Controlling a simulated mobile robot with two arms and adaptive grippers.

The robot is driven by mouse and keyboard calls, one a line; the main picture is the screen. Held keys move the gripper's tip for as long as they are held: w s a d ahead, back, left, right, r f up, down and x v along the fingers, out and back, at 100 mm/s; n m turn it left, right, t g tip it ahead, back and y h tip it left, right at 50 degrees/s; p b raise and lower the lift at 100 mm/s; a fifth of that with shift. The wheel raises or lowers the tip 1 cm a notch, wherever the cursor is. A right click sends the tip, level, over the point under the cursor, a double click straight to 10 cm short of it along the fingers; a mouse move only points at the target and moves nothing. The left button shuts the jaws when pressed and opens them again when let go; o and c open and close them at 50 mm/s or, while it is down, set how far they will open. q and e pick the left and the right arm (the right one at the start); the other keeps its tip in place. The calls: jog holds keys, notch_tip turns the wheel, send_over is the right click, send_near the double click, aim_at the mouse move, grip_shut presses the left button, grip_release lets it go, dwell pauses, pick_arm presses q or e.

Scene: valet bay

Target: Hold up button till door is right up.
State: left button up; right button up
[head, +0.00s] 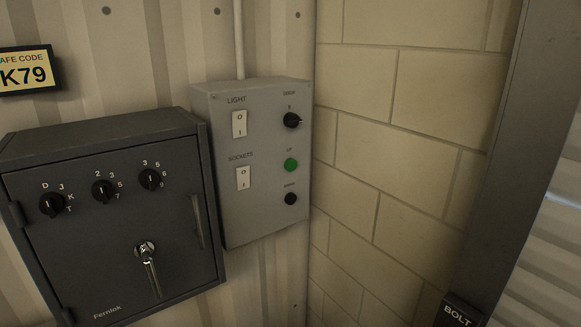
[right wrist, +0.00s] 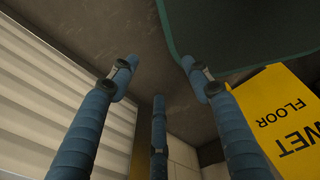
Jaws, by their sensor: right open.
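A grey control box (head: 265,205) hangs on the corrugated wall in the head view, close to the corner. Its green button (head: 291,165), with a small label above that seems to read UP, is on the right side. A black button (head: 291,199) sits below it and a black rotary knob (head: 291,120) above it. A pale slatted surface (head: 550,250), perhaps the door, shows at the far right edge; a similar one (right wrist: 60,95) fills the left of the right wrist view. My right gripper (right wrist: 158,75) is open and empty, away from the box. My left gripper is not in view.
A dark safe (head: 110,215) with several dials and a handle is left of the box. A dark post (head: 505,150) with a BOLT label (head: 459,315) stands right of the block wall (head: 400,130). A yellow wet-floor sign (right wrist: 275,115) is right of my right gripper.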

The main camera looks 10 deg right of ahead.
jog(key=shift+c, duration=0.5)
jog(key=shift+a, duration=0.3)
grip_shut()
jog(key=shift+d, duration=0.3)
dwell(0.3)
